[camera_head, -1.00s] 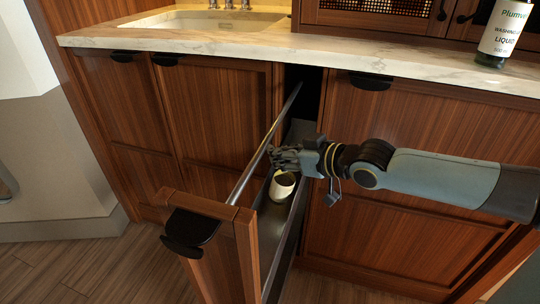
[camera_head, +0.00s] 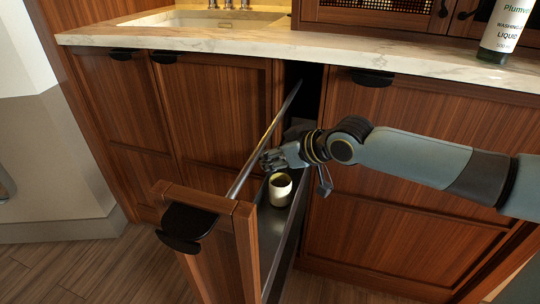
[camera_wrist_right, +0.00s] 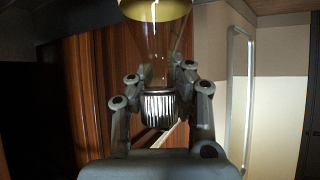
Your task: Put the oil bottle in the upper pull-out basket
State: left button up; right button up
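The oil bottle (camera_wrist_right: 160,52) shows in the right wrist view as clear glass with a yellow end and a ribbed metal cap (camera_wrist_right: 158,108). My right gripper (camera_wrist_right: 159,76) has its fingers on both sides of the cap and neck and appears shut on it. In the head view the right gripper (camera_head: 270,160) is above the open pull-out, close to its metal rail (camera_head: 241,180); the bottle is hard to make out there. My left gripper is not in view.
The pull-out's wooden front (camera_head: 228,250) with a black handle (camera_head: 187,228) juts towards me. Closed cabinets flank it. The marble counter (camera_head: 240,38) lies above, with a washing liquid bottle (camera_head: 506,32) at right. An unclear pale object (camera_head: 4,187) shows at the left edge.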

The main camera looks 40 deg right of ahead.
jog(key=shift+o, duration=0.8)
jog(key=p+v, duration=0.8)
jog(key=v, duration=0.4)
jog(key=s+d+f+m+g+h, duration=0.1)
jog(key=s+d+f+g+h, duration=0.3)
jog(key=f, duration=0.6)
jog(key=s+d+f+m+y, duration=0.1)
jog(key=s+d+f, duration=0.1)
jog(key=s+f, duration=0.6)
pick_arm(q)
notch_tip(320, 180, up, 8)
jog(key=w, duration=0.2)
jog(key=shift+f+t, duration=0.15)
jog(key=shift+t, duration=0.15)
pick_arm(e)
jog(key=s+a+f+g, duration=0.3)
jog(key=s+a+f, duration=0.4)
jog(key=s+f, duration=0.2)
jog(key=s+a+f+n+g+y, duration=0.1)
jog(key=s+a+f+g, duration=0.2)
jog(key=s+a+f, duration=0.5)
jog(key=s+f, duration=0.2)
jog(key=s, duration=0.4)
jog(key=shift+f, duration=0.3)
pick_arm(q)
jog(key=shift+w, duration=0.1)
